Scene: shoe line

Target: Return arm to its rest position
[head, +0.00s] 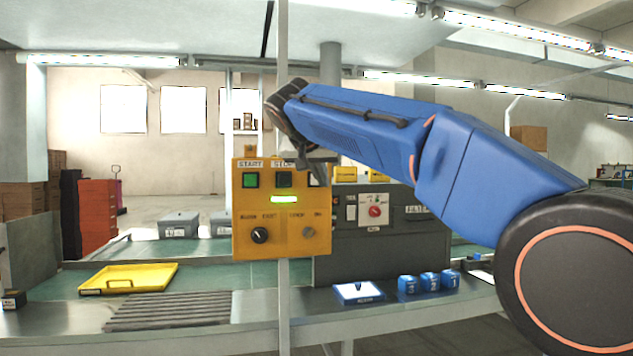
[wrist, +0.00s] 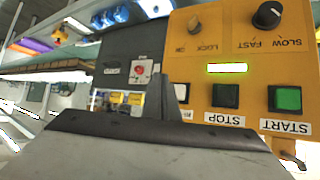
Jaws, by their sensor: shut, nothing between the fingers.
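My blue arm reaches from the right side of the head view toward the yellow control box (head: 282,222). My gripper (head: 316,172) is at the arm's end, in front of the box's upper right part, near the STOP button (head: 284,180). It is shut and holds nothing. Part of it is hidden by my wrist. The wrist view is upside down and shows my gripper (wrist: 179,92) beside the box (wrist: 245,50), near the STOP button (wrist: 226,96). Whether it touches the box cannot be told. The green START button (head: 250,180) is left of STOP, and a green light (head: 285,199) is lit.
A thin pole (head: 283,320) carries the box. Behind it stands a dark grey machine (head: 350,262) with a red knob (head: 375,212). Open air lies left of the box.

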